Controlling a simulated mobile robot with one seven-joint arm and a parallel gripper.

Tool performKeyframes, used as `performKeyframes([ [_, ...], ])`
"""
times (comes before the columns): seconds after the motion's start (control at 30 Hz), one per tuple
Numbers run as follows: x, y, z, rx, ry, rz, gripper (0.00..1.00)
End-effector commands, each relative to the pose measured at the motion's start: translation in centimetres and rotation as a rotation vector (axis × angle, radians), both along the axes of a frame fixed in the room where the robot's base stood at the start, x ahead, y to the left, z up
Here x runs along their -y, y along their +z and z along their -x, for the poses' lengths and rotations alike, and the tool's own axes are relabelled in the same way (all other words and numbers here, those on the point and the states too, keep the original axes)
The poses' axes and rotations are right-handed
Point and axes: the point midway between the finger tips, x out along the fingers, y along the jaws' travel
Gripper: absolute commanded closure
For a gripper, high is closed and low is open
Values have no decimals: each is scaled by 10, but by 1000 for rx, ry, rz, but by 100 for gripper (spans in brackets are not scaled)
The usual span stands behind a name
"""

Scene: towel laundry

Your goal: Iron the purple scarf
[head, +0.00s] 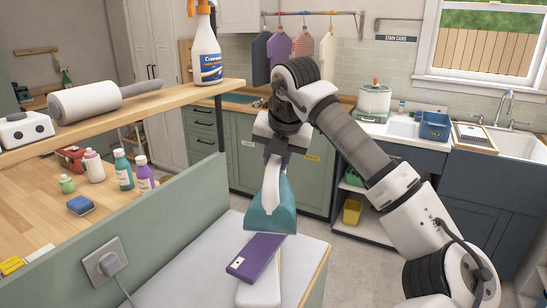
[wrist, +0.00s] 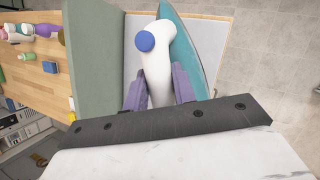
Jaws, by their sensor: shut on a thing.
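The purple scarf (head: 260,253) lies folded flat, with a small pale patch near its left end. It rests on a narrow white padded surface (head: 262,290) above a pale grey top. My gripper (head: 277,152) is shut on the white handle of a teal iron (head: 271,212), which hangs with its wide teal end down, just beyond the scarf's far end. I cannot tell whether the iron touches the scarf or the surface. In the wrist view, the handle of the iron (wrist: 158,66) sits between my purple fingers, with a blue knob on it; the scarf is hidden there.
A green partition with a wall socket (head: 104,262) and plugged cord stands left of the grey top. A wooden shelf (head: 130,108) above it holds a spray bottle (head: 206,50) and a lint roller (head: 85,101). Several bottles stand on the wooden counter (head: 105,195) beyond.

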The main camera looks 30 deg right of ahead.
Motion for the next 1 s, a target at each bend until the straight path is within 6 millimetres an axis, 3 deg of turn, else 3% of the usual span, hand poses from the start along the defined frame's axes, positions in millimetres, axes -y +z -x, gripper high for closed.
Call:
performKeyframes([
  [0.27,2,-2,0,5,-7,1,100],
  [0.8,2,-49,0,5,-7,1,100],
  [1.0,1,-56,0,6,-6,1,100],
])
